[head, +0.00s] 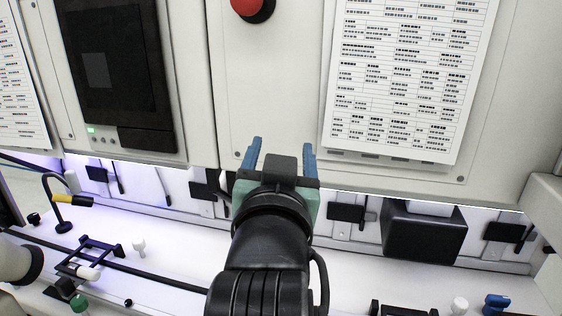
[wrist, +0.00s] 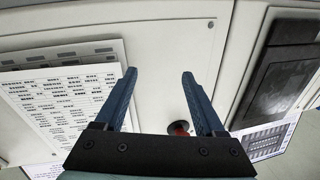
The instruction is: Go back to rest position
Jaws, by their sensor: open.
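My gripper (head: 281,156) is raised in the middle of the head view, in front of the pale machine panel (head: 270,105). Its two blue fingers stand apart with nothing between them. In the wrist view my gripper (wrist: 158,82) is also open and empty, with the panel (wrist: 165,40) behind the fingers. I cannot tell the exact gap between the fingertips and the panel.
A red button (head: 251,6) sits on the panel above my gripper, left of a printed sheet (head: 405,80). A dark screen (head: 115,62) is at the left. Below is a lit white bench (head: 180,262) with a black frame (head: 90,256), a black box (head: 422,232) and small knobs.

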